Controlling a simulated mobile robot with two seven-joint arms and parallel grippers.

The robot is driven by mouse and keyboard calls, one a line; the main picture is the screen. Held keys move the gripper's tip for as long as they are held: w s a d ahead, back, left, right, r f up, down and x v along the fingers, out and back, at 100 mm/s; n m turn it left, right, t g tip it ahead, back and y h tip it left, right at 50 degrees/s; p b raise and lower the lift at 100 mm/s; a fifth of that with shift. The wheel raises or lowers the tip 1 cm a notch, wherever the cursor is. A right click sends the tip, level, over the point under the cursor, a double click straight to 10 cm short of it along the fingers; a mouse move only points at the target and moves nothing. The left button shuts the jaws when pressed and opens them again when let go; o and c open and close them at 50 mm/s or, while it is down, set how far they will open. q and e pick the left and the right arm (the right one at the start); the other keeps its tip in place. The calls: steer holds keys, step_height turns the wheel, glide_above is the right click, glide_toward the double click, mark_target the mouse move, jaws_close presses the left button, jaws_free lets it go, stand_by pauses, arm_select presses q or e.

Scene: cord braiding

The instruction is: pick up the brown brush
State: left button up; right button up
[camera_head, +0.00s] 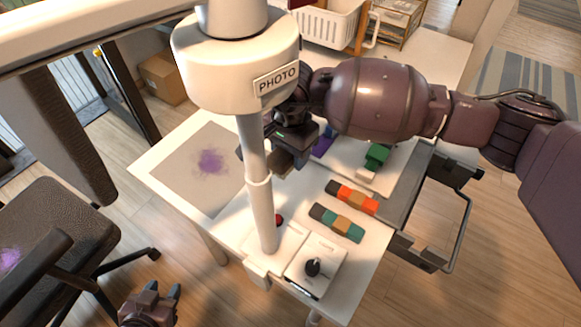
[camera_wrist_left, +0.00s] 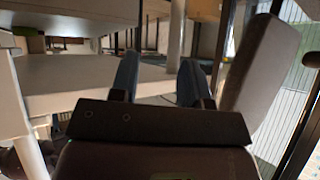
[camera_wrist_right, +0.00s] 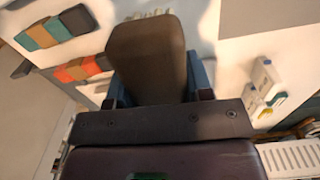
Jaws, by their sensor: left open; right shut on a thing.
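The brown brush (camera_wrist_right: 148,55) is a dark brown block with rounded corners, seen between the fingers in the right wrist view. My right gripper (camera_wrist_right: 158,85) is shut on it. In the head view my right gripper (camera_head: 270,150) is above the white table, just behind the white post, and the brown brush (camera_head: 281,163) shows partly below it. I cannot tell whether the brush touches the table. My left gripper (camera_head: 163,291) is open and empty, low at the bottom left, off the table; its spread fingers show in the left wrist view (camera_wrist_left: 160,82).
The white post with a PHOTO sign (camera_head: 276,79) stands close to my right gripper. A grey mat with a purple smudge (camera_head: 190,175) lies left. Colored block rows (camera_head: 337,222), a green block (camera_head: 377,155) and a knobbed white box (camera_head: 325,255) are right. A chair (camera_head: 60,220) is left.

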step_height(320, 180, up, 13)
steer(key=p, duration=0.1)
steer(key=shift+f, duration=0.15)
